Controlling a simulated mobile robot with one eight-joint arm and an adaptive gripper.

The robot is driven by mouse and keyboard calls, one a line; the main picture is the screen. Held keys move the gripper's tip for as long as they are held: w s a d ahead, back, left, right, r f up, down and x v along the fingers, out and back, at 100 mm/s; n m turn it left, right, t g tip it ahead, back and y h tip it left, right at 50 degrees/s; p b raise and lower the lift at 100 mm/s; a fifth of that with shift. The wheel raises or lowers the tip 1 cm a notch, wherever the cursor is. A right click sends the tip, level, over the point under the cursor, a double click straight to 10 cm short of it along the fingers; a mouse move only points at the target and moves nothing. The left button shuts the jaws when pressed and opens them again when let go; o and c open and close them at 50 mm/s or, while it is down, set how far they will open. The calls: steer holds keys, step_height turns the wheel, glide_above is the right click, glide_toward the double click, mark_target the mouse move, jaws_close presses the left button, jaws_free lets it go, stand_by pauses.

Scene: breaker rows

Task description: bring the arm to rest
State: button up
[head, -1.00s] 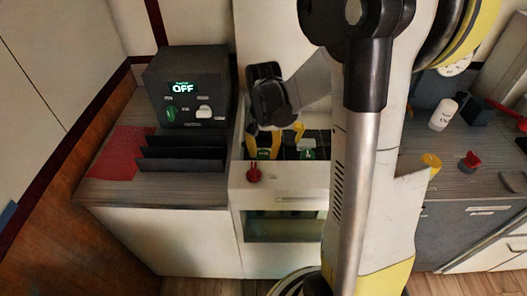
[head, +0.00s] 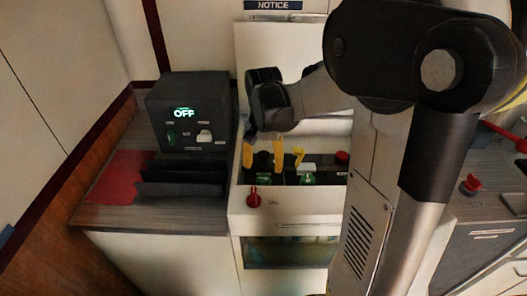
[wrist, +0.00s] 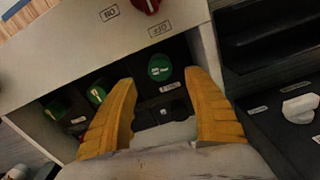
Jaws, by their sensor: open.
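My gripper (head: 263,160) is open and empty, with two yellow fingers pointing down over the dark recess of the white cabinet (head: 280,210). In the wrist view my gripper (wrist: 159,82) has its fingers spread, with a green round knob (wrist: 160,67) showing between them. I cannot tell how far the tips are above the recess. A red knob (head: 254,200) is on the cabinet's front ledge and shows in the wrist view (wrist: 146,5) between ON and OFF labels. My arm links cover much of the right of the head view.
A dark box (head: 188,110) with a display reading OFF stands at left, behind black upright plates (head: 182,178) and a red mat (head: 116,180). A red-topped item (head: 471,184) sits on the right counter. A NOTICE sign (head: 275,6) is on the back wall.

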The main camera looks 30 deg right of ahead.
step_height(320, 180, up, 7)
